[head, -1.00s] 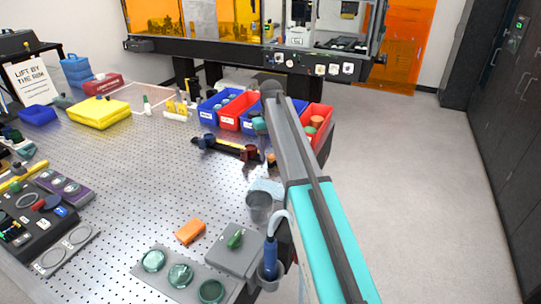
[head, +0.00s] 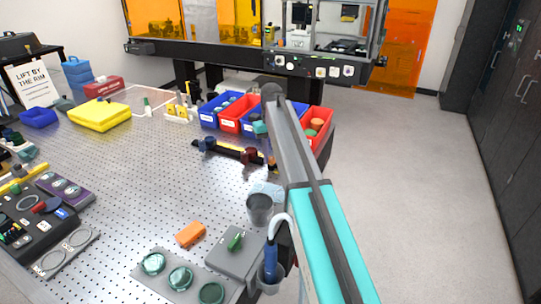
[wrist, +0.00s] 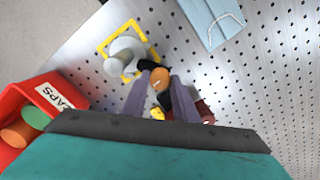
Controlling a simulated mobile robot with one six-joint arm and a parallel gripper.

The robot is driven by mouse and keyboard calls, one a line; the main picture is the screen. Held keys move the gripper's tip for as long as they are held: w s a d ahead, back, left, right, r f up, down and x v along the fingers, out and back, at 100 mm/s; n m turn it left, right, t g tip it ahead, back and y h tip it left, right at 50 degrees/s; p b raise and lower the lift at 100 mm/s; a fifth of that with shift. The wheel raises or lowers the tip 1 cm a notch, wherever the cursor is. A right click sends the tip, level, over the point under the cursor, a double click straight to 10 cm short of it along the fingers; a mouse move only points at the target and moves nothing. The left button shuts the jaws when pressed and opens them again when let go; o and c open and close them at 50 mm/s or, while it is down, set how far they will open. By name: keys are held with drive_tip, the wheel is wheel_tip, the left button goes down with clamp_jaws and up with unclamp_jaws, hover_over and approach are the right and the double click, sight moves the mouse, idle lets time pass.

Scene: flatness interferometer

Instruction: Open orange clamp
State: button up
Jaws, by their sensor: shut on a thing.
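The orange clamp shows in the wrist view as a round orange knob (wrist: 160,78) with a dark part at its top. My gripper (wrist: 160,84) has its two grey-purple fingers on either side of the knob and is shut on it. A yellow piece (wrist: 158,113) and a dark red knob (wrist: 204,112) show below, partly hidden by the fingers. In the head view a black rail (head: 238,152) with dark blue and red knobs lies on the perforated table, and my arm hides most of its right end.
A grey-white cylinder stands in a yellow square outline (wrist: 146,38) near the gripper. A red bin (wrist: 62,97) of caps is at left in the wrist view. A blue folded cloth (wrist: 205,12) lies at the top. Blue and red bins (head: 230,124) stand behind the rail.

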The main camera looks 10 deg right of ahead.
drive_tip(key=n, duration=0.4)
drive_tip(key=shift+p, duration=0.3)
drive_tip(key=n, duration=0.8)
drive_tip(key=shift+p, duration=0.35)
drive_tip(key=n, duration=0.4)
drive_tip(key=shift+r+n, duration=0.1)
drive_tip(key=shift+n, duration=0.2)
drive_tip(key=shift+w, duration=0.1)
drive_tip(key=o, duration=1.1)
drive_tip(key=shift+c, duration=0.2)
